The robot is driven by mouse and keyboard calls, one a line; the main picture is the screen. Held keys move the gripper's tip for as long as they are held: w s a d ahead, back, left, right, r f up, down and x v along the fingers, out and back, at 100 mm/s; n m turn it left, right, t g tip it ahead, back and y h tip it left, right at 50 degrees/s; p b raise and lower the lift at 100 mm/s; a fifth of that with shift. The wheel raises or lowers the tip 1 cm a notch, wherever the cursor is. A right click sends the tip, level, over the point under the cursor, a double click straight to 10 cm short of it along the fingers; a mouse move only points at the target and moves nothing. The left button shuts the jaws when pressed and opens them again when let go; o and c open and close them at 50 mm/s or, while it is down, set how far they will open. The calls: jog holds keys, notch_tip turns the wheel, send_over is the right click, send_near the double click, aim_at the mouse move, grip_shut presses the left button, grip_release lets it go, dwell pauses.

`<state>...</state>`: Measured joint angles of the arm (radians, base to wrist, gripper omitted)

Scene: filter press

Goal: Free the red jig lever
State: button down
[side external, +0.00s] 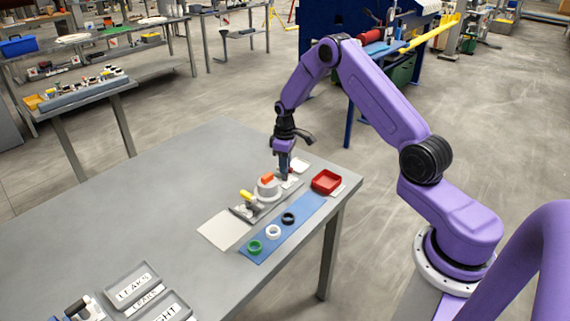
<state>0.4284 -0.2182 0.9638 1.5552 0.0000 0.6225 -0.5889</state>
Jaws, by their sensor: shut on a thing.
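The jig (240,212) is a grey plate on the table with a round white body (267,189) standing on it. An orange-red block (267,178) sits on top of the white body. A yellow lever (246,195) shows at the jig's left end. My gripper (287,177) points down at the jig's right end, just right of the white body. It is shut on what seems to be the red jig lever, mostly hidden by the fingers; only a little red shows there. The lever's exact angle cannot be told.
A blue strip (287,226) beside the jig carries a green ring (254,247), a white ring (273,232) and a black ring (288,218). Grey labelled trays (133,287) lie at front left. The table's left part is clear.

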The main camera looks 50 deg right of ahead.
jog(key=shift+m, duration=2.2)
jog(key=c, duration=1)
grip_release()
jog(key=shift+c, duration=0.2)
jog(key=shift+r, duration=0.1)
notch_tip(320, 180, up, 17)
jog(key=shift+r, duration=0.15)
